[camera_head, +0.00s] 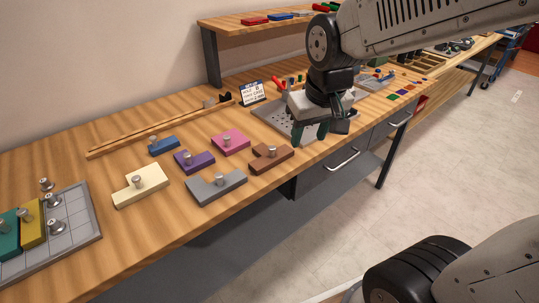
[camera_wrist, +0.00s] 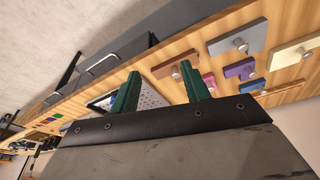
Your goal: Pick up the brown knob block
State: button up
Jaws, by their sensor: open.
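The brown knob block (camera_head: 271,159) lies flat on the wooden table near its front edge, with a metal knob on top. In the wrist view the brown block (camera_wrist: 172,64) shows just beyond the fingertips, partly behind one green finger. My gripper (camera_head: 310,134) has dark green fingers and hangs to the right of the brown block, above the table. The gripper in the wrist view (camera_wrist: 160,78) is open, with nothing between its fingers.
Grey (camera_head: 217,187), pink (camera_head: 230,142), purple (camera_head: 194,162), cream (camera_head: 140,186) and blue (camera_head: 163,146) knob blocks lie nearby. A grey perforated plate (camera_head: 270,117) lies behind my gripper. A grid tray (camera_head: 83,222) stands at the left with green and yellow blocks.

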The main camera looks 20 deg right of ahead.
jog(key=t, duration=0.1)
send_near(272, 147)
notch_tip(272, 147, down, 2)
jog(key=shift+t, duration=0.3)
jog(key=x, duration=0.8)
jog(key=shift+w+f, duration=0.1)
grip_shut()
